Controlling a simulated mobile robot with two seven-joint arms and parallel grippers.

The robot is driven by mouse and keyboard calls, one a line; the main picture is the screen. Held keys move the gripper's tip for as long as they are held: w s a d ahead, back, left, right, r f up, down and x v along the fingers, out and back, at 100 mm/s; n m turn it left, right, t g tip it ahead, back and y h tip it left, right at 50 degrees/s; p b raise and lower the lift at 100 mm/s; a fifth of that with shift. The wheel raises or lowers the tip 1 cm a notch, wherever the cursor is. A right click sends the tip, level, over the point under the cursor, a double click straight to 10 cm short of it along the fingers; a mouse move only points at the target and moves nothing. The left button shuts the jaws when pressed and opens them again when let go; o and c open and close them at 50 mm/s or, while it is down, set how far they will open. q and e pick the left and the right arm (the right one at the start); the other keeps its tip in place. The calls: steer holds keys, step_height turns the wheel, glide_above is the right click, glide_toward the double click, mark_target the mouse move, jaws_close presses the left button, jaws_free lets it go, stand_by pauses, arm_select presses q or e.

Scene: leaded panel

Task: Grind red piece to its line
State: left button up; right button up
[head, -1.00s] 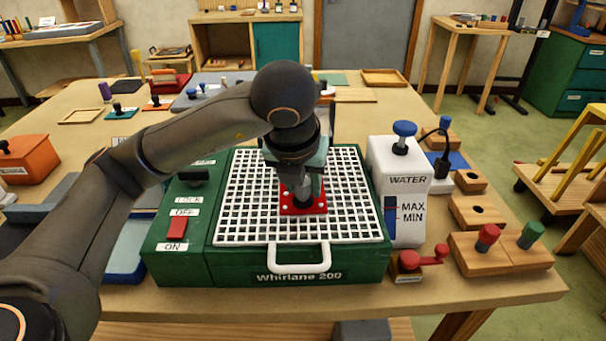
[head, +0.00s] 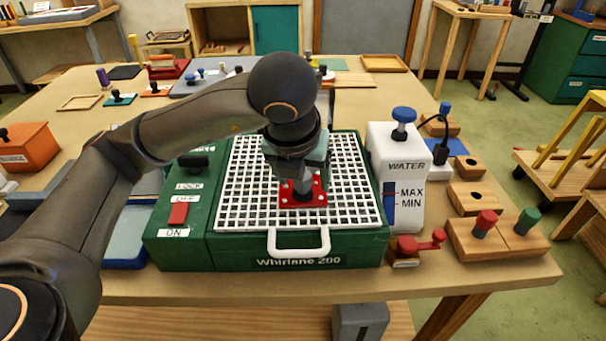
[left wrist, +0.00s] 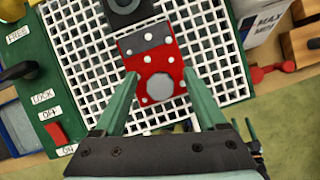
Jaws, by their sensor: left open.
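The red piece (head: 318,190) lies on the white grid (head: 245,205) of the green grinder (head: 170,250). It is a flat plate with light dots, and in the left wrist view the red piece (left wrist: 150,62) carries a grey round knob (left wrist: 160,87). My left gripper (head: 301,182) is over the piece, fingers pointing down. In the left wrist view my left gripper (left wrist: 160,78) is open, one finger on each side of the knob. Contact cannot be told. A black block (left wrist: 125,10) is just beyond the piece. My right gripper is out of view.
The grinder's red switch (head: 178,213) sits between OFF and ON labels. A white water tank (head: 410,165) stands close on its right. Wooden blocks with red and green pegs (head: 500,240) are further right. Orange box (head: 30,147) at left.

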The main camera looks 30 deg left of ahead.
arm_select(q)
steer(key=shift+r, duration=0.3)
steer(key=p+v, duration=0.2)
steer(key=v, duration=1)
steer(key=shift+p, duration=0.35)
steer(key=shift+s+f, duration=0.1)
